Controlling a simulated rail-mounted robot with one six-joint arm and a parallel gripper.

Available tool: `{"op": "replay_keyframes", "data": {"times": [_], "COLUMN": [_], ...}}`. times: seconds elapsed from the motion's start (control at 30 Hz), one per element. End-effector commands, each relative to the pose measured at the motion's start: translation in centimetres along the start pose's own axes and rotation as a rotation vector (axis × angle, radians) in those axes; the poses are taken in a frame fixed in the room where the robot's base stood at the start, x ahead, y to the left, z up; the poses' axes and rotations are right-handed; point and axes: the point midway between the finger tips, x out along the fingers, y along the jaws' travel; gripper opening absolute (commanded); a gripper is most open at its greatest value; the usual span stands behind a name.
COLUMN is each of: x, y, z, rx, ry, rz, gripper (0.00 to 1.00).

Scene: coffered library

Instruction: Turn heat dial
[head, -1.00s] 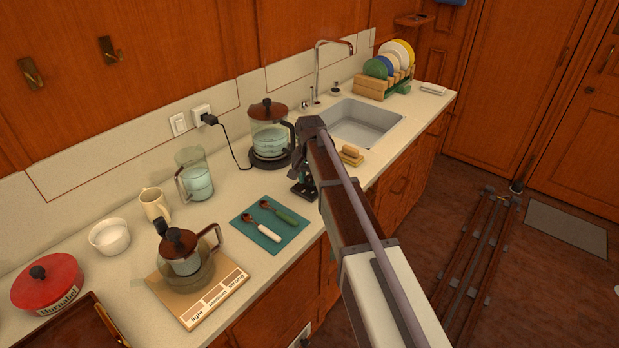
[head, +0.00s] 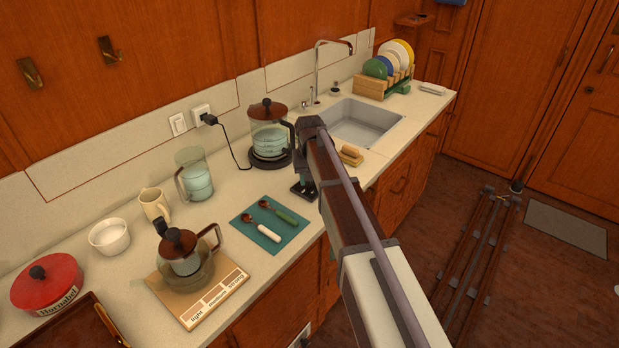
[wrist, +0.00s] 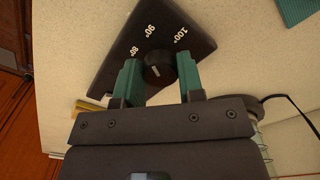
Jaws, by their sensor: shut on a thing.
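The heat dial (wrist: 158,70) is a round black knob on a dark plate (wrist: 125,38) marked 80°, 90° and 100°, seen in the wrist view. Its light pointer mark shows on top. My gripper (wrist: 159,80) has its two green fingers on either side of the knob and is shut on it. In the head view my gripper (head: 304,190) reaches down to the counter beside the kettle base; the arm hides most of the dial there. The glass kettle (head: 268,130) with a brown lid stands on its black base (head: 268,163), plugged in at the wall.
A teal mat (head: 262,240) with two spoons lies left of my gripper. A glass pitcher (head: 195,182), a mug (head: 154,204) and a coffee pot (head: 186,262) stand further left on the counter.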

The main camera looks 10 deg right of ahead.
Motion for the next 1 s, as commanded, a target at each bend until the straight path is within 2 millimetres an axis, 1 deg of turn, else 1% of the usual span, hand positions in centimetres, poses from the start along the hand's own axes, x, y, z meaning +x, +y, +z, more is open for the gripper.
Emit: {"op": "replay_keyframes", "data": {"times": [0.2, 0.23, 0.4, 0.5, 0.67, 0.77, 0.87, 0.97, 1.0], "x": [0.0, 0.0, 0.0, 0.0, 0.0, -0.3, -1.5, -3.6, -4.6], "y": [0.0, 0.0, 0.0, 0.0, 0.0, 0.0, 0.0, 0.0, 0.0], "z": [0.0, 0.0, 0.0, 0.0, 0.0, 0.0, 0.0, 0.0, 0.0], "rx": [0.001, 0.001, 0.001, 0.001, 0.001, 0.001, 0.001, 0.001, 0.001], "ry": [-0.001, -0.001, 0.0, 0.0, 0.0, 0.0, 0.0, 0.0, 0.0], "rz": [0.0, 0.0, 0.0, 0.0, 0.0, 0.0, 0.0, 0.0, 0.0], "gripper": [0.12, 0.37, 0.54, 0.61, 0.61, 0.61, 0.61, 0.61, 0.61]}}
